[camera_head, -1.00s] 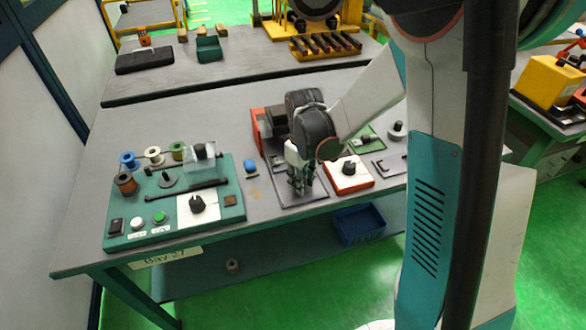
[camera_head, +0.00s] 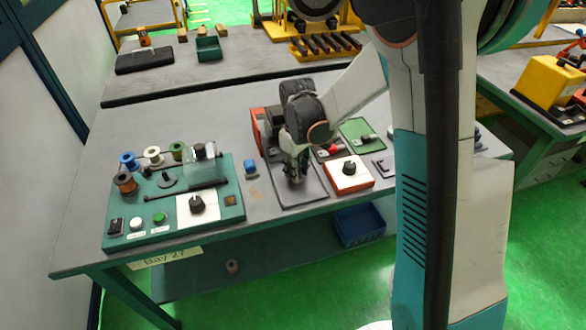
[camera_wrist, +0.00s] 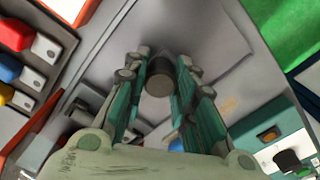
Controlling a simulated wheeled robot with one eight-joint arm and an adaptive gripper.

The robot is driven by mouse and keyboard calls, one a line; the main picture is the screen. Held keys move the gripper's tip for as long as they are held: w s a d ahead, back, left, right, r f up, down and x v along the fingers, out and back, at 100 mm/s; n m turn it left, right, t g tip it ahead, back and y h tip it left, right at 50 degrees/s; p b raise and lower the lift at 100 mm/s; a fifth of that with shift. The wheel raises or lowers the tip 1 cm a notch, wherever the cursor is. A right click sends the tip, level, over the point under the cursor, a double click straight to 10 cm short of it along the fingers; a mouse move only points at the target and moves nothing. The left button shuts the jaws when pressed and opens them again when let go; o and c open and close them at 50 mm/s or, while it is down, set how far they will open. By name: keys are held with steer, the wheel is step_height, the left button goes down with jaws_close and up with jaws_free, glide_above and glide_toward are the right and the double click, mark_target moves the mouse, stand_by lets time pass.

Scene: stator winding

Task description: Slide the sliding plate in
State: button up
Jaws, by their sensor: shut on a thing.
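My gripper (camera_head: 292,172) points down over a dark grey flat plate (camera_head: 308,190) near the front of the bench. In the wrist view, my gripper (camera_wrist: 162,68) has its green-sided fingers on both sides of a short dark round knob (camera_wrist: 159,84), shut on it. The knob stands up from a grey plate surface (camera_wrist: 205,35). I take it to be the handle of the sliding plate. Fingers and wrist hide much of the plate in the head view, so I cannot tell where the sliding part ends.
A red-edged machine block (camera_head: 257,132) stands just behind my gripper. A white-topped red box with a black knob (camera_head: 348,174) is close on the right. A green panel with wire spools (camera_head: 148,225) lies to the left, with a small blue part (camera_head: 250,166) between.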

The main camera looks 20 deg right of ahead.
steer(key=shift+w, duration=1.7)
steer(key=o, duration=0.8)
steer(key=shift+r+p, duration=1.8)
steer(key=shift+r, duration=1.2)
